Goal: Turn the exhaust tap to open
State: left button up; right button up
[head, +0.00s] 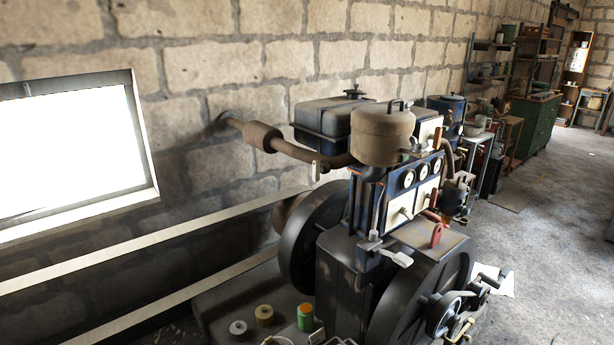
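A rusty brown exhaust pipe (300,153) runs from the wall through a thicker muffler (262,137) to the engine's top. A small pale lever (316,171) hangs about upright at the pipe, left of the beige domed can (382,135); it looks like the exhaust tap's handle. It is too small to tell whether the tap is open or shut. The engine (343,275) is dark, with a blue panel of gauges (409,179) and several other levers, including a white one (401,259) and a red one (436,235). Neither of my grippers is in view.
A large flywheel (301,240) and pale belt runs (150,240) lie left of the engine. Several spools, including a green-orange one (305,318), stand on the base in front. A dark tank (333,118) is behind the can. The concrete floor (555,240) at right is free.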

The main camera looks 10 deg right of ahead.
aim_at(317, 170)
jog(key=i+j+z, duration=0.1)
jog(key=j, duration=0.25)
jog(key=i+j+z, duration=0.15)
jog(key=j, duration=0.25)
jog(key=i+j+z, duration=0.1)
jog(key=j, duration=0.25)
jog(key=i+j+z, duration=0.15)
jog(key=j, duration=0.25)
jog(key=i+j+z, duration=0.1)
jog(key=j, duration=0.35)
